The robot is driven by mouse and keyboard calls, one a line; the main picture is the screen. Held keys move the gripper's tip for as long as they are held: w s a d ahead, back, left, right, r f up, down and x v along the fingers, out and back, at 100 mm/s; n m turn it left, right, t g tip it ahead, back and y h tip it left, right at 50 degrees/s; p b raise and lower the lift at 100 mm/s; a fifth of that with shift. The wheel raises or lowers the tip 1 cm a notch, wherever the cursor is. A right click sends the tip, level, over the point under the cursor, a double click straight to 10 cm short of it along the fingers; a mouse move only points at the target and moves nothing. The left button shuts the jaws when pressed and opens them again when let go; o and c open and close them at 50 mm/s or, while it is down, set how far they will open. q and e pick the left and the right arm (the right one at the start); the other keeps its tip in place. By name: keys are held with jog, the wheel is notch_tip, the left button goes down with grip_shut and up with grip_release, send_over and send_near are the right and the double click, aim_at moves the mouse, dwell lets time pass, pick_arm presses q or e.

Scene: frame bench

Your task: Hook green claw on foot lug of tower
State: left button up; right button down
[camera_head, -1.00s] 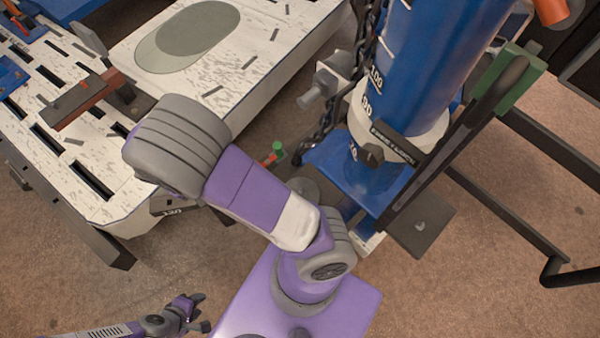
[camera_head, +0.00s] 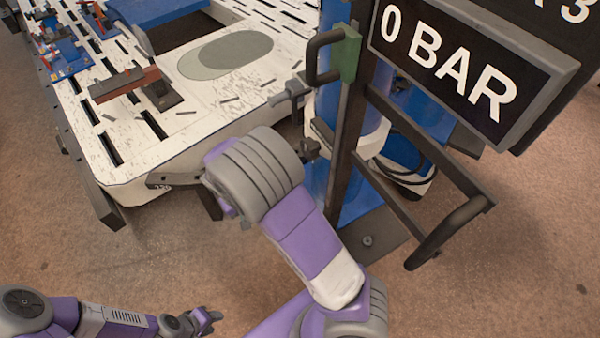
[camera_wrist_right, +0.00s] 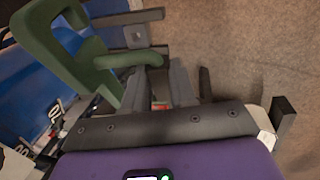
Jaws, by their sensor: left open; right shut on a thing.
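The green claw (camera_wrist_right: 50,50) is a large hooked piece at the upper left of the right wrist view. My right gripper (camera_wrist_right: 167,65) is shut on it, its fingertips at the claw's rounded end. In the head view my right arm hides this gripper and the claw. The blue tower (camera_head: 365,200) stands right of the arm, on a dark foot plate (camera_head: 385,240). The tower is also at the left of the right wrist view (camera_wrist_right: 30,85). I cannot make out the foot lug. My left gripper (camera_head: 207,319) is open and empty, low over the floor.
The white slotted bench (camera_head: 170,150) stands at the left and back. A dark post with a green block and handle (camera_head: 346,53) rises beside the tower, and a 0 BAR display (camera_head: 450,65) overhangs the right. Black frame bars reach right.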

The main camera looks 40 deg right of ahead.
jog(key=w+d+f+m+t+y+b, duration=0.1)
jog(key=w+f+m+t+y, duration=0.2)
jog(key=w+m, duration=0.45)
jog(key=w+d+f+m+t+b, duration=0.1)
jog(key=w+d+f+m+t, duration=0.15)
jog(key=w+m+t, duration=0.45)
jog(key=s+d+r+m+h+b, duration=0.1)
jog(key=s+d+m+h, duration=0.2)
jog(key=d+m+h, duration=0.9)
jog(key=shift+d+r+m+t+h, duration=0.4)
jog(key=shift+d+h, duration=0.4)
jog(key=shift+h, duration=0.4)
jog(key=shift+s, duration=0.1)
jog(key=shift+h, duration=0.3)
jog(key=shift+s+f+b, duration=0.1)
jog(key=shift+f+b, duration=2.25)
jog(key=shift+f, duration=2.9)
